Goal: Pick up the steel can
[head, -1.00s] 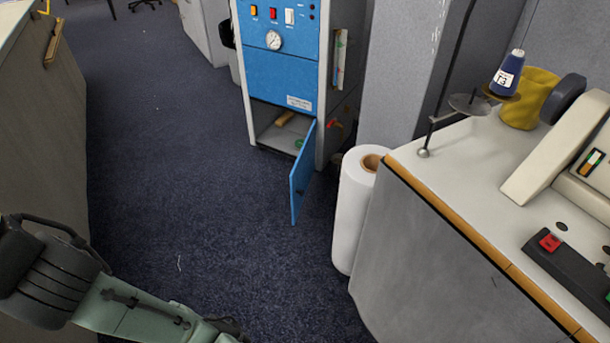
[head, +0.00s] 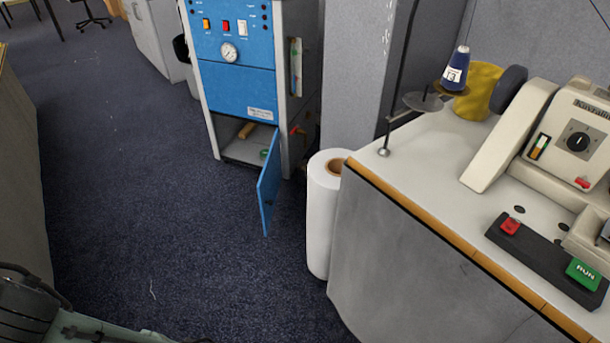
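No steel can shows in the head view.
A blue cabinet (head: 233,92) with its lower door (head: 269,182) open stands ahead. A white roll (head: 322,215) stands against a grey-sided counter (head: 415,258) on the right, which bears a sewing machine (head: 565,140) and a blue thread spool (head: 454,70). Dark carpet (head: 120,190) is clear on the left.

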